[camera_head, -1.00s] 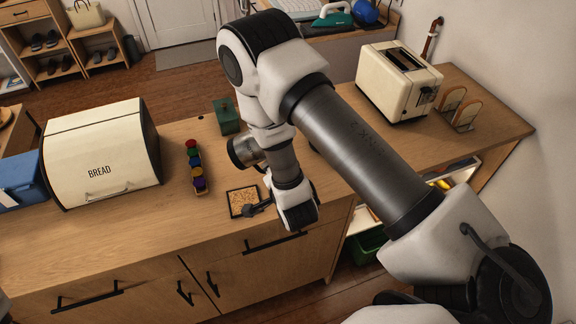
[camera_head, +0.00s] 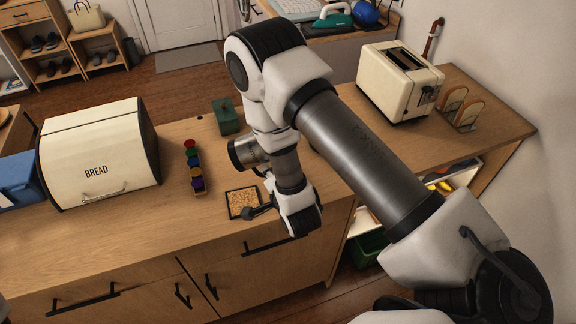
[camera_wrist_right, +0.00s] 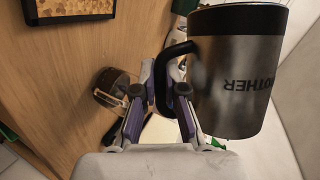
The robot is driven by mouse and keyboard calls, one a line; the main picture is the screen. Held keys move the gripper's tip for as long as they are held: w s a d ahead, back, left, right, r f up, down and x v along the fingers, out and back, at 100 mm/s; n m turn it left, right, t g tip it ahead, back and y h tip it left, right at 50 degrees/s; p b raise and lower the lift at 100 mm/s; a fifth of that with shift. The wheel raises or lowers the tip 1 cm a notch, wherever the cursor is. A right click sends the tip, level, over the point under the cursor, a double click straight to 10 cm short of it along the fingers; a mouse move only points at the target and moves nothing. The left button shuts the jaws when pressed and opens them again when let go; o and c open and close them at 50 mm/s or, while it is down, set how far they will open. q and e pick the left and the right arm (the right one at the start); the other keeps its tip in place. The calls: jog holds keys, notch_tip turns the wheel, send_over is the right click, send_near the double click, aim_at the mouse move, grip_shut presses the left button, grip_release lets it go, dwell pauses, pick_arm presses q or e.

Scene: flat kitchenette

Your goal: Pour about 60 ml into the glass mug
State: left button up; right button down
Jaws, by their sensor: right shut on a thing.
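A steel mug (camera_wrist_right: 230,85) with dark lettering and a dark band fills the right of the right wrist view. My right gripper (camera_wrist_right: 160,92) is shut on its black handle. In the head view the steel mug (camera_head: 246,153) is lifted above the counter, looks tipped on its side, and is partly behind my arm; my right gripper (camera_head: 258,198) hangs low near the front of the counter. A round see-through vessel with dark shading, seemingly the glass mug (camera_wrist_right: 110,86), stands on the counter left of the fingers, apart from the steel mug. In the head view my arm seems to hide it.
A framed cork trivet (camera_head: 243,203) lies beside the gripper. A rack of coloured capsules (camera_head: 195,168), a green box (camera_head: 226,117) and a bread bin (camera_head: 98,155) stand to the left. A toaster (camera_head: 399,82) and toast rack (camera_head: 460,109) stand at the right. Bare counter lies before the bin.

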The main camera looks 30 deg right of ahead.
jog(key=shift+f+b, duration=0.5)
jog(key=shift+d+r+m+t+y, duration=0.1)
jog(key=shift+r+m+t+y, duration=0.1)
jog(key=shift+m+t+y, duration=0.15)
dwell(1.6)
jog(key=shift+w+a+r+m+t+b, duration=0.2)
jog(key=shift+m+t+b, duration=0.15)
jog(key=shift+t+b, duration=0.15)
dwell(0.6)
notch_tip(320, 180, up, 3)
jog(key=n+g+p, duration=0.1)
jog(key=n+p, duration=0.1)
jog(key=p, duration=0.2)
jog(key=shift+w+f+p, duration=0.1)
jog(key=shift+f+p, duration=0.05)
jog(key=shift+p, duration=0.15)
jog(key=shift+f+g+h, duration=0.25)
jog(key=shift+g+h, duration=0.1)
jog(key=shift+h, duration=0.2)
jog(key=shift+s+r+n, duration=0.1)
jog(key=shift+s+n, duration=0.1)
jog(key=shift+n, duration=0.1)
jog(key=shift+s+d+r+n+g+h, duration=0.2)
jog(key=shift+d+n+g+h, duration=0.2)
jog(key=shift+d+n+h, duration=0.15)
jog(key=shift+f, duration=0.15)
jog(key=shift+w, duration=0.1)
